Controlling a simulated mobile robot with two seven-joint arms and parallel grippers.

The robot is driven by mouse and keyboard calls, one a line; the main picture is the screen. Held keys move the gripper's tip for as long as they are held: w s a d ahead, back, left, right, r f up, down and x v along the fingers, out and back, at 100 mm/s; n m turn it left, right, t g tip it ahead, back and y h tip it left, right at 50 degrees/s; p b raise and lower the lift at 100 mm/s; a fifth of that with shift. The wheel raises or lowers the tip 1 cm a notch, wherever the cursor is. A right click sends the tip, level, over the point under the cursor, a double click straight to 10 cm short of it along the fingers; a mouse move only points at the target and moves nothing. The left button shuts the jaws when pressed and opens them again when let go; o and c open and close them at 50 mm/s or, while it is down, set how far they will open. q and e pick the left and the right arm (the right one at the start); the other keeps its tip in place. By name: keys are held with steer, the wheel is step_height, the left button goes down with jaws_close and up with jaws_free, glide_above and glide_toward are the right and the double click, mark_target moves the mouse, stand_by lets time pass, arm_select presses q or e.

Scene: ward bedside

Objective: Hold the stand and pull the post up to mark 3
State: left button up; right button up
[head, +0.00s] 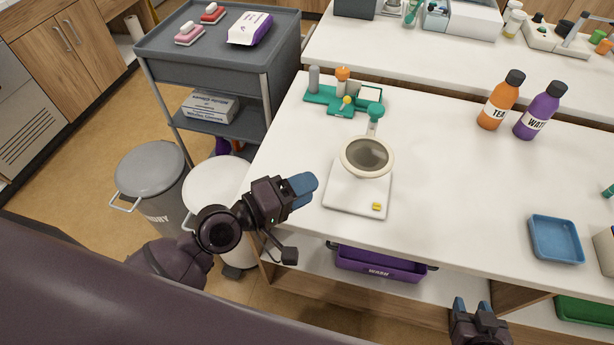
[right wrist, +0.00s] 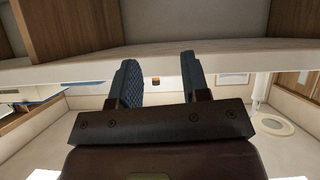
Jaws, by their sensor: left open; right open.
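A stand with a flat white base (head: 340,199) is on the table, with a small yellow tag at its front right corner. Above the base is a round cream-rimmed disc (head: 367,157) with a grey face and a teal knob behind it. The post and its marks are hidden or too small to read. My left gripper (head: 303,188) is open and empty, just left of the base, apart from it. My right gripper (head: 474,306) is open at the table's front edge, far from the stand. Its spread fingers show empty in the right wrist view (right wrist: 160,82).
A teal rack (head: 318,96) with small upright items stands behind the stand. An orange bottle (head: 497,104) and a purple bottle (head: 538,115) stand at back right. A blue tray (head: 555,240) is at right. A purple bin (head: 380,266) sits under the table. The middle right tabletop is clear.

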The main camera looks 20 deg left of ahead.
mark_target(359, 156)
arm_select(q)
steer(key=w+d, duration=0.2)
steer(key=w+d+r+n+p, duration=0.1)
steer(key=w+d, duration=0.2)
steer(key=w+d+r+n+h+p, duration=0.1)
steer(key=w+d, duration=0.1)
steer(key=shift+w+d+r, duration=0.15)
steer(key=shift+d+r, duration=0.1)
steer(key=shift+d, duration=0.15)
steer(key=shift+w+d, duration=0.35)
steer(key=c, duration=0.5)
jaws_close()
arm_select(e)
steer(key=shift+s+d+r, duration=0.1)
steer(key=shift+s+r, duration=0.1)
steer(key=shift+r, duration=0.35)
steer(key=shift+s+r, duration=0.2)
steer(key=shift+r, duration=0.3)
arm_select(q)
steer(key=shift+o, duration=2.3)
jaws_free()
arm_select(e)
steer(key=shift+w+r, duration=0.35)
steer(key=shift+w, duration=0.15)
